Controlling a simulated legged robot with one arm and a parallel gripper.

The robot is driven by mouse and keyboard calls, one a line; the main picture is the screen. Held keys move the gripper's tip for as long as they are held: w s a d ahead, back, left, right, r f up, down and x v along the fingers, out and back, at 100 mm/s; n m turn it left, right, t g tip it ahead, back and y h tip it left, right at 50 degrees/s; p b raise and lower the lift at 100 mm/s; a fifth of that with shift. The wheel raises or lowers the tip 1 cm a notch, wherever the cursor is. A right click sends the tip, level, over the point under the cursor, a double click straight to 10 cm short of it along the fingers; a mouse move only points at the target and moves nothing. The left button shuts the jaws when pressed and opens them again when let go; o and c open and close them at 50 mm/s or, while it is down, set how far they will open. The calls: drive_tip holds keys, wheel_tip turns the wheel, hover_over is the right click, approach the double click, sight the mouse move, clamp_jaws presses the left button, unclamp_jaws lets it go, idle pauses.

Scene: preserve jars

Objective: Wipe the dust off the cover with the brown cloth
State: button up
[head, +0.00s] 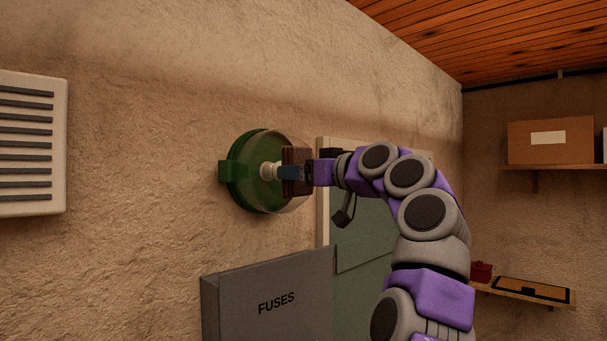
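A round wall lamp with a green base (237,182) is fixed to the rough wall left of centre. Its clear cover (297,203) bulges out to the right, and a pale bulb (267,171) shows through it. The brown cloth (295,156) is a folded, upright pad at the right front of the cover. It overlaps the cover in the picture and seems to be against it. My gripper (290,173) reaches in from the right and is shut on the brown cloth. The dust on the cover is too faint to make out.
A grey fuse box (268,300) juts out below the lamp. A green door (365,285) with a pale frame is behind my arm. A vent (30,145) is at the far left. Shelves on the right hold a cardboard box (551,141), a red object (481,271) and a dark-framed tray (533,290).

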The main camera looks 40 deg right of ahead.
drive_tip(key=shift+w+a+p, duration=0.1)
drive_tip(key=shift+w+p, duration=0.25)
drive_tip(key=shift+w, duration=0.6)
idle(0.4)
drive_tip(key=d+p, duration=0.2)
drive_tip(key=d, duration=0.1)
drive_tip(key=shift+r, duration=0.2)
drive_tip(key=shift+w+d+f+p, duration=0.2)
drive_tip(key=shift+d+p, duration=0.35)
drive_tip(key=shift+p, duration=0.15)
drive_tip(key=shift+s+a+f+b, duration=0.1)
drive_tip(key=shift+a+b, duration=1.25)
drive_tip(key=shift+a, duration=0.75)
